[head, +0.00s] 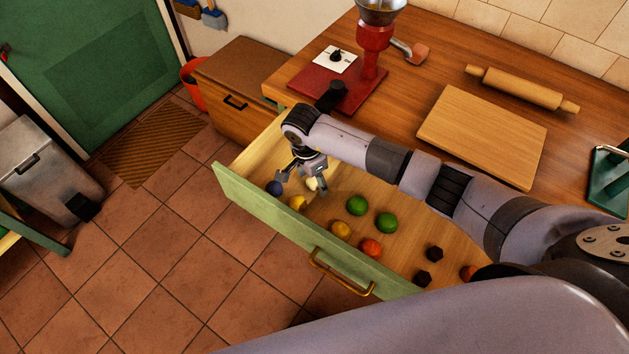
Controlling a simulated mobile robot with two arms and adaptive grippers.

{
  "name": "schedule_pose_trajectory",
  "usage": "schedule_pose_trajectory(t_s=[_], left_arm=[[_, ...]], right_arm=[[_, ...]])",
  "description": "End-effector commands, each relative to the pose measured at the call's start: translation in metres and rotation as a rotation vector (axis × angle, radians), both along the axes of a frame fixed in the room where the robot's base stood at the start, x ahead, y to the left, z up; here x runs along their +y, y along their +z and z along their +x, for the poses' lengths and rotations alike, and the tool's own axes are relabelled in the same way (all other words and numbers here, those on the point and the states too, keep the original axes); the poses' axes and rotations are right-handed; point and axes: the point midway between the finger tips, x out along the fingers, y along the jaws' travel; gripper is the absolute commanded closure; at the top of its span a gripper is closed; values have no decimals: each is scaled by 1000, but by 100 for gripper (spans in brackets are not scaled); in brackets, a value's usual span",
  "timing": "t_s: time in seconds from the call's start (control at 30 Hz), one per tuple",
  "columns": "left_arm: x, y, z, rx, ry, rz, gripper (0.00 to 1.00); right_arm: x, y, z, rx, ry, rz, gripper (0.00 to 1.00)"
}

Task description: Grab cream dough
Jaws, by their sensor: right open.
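The cream dough (312,184) is a small pale ball inside the open drawer (262,214), near its left end. My right gripper (300,184) reaches down into the drawer with its fingers apart. The cream dough is right at the fingers and partly hidden by them. I cannot tell whether they touch it. A dark blue ball (274,188) and a yellow ball (297,203) lie close by on the left and front of the fingers. My left gripper is not in view.
The drawer also holds two green balls (357,205), another yellow ball (340,229), an orange ball (371,248) and dark pieces (435,254). On the counter are a red grinder (374,50), a board (482,135) and a rolling pin (522,89). My right arm crosses above the drawer.

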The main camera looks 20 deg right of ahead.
Motion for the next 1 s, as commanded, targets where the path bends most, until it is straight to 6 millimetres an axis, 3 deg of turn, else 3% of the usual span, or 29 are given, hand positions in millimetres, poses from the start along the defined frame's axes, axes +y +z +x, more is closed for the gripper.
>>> schedule_pose_trajectory(t_s=[0.27, 1.0], left_arm=[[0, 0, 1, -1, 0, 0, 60], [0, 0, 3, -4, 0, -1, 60]], right_arm=[[-1, -3, 0, 0, 1, 0, 41], [0, -3, 0, -1, 1, 0, 90]])
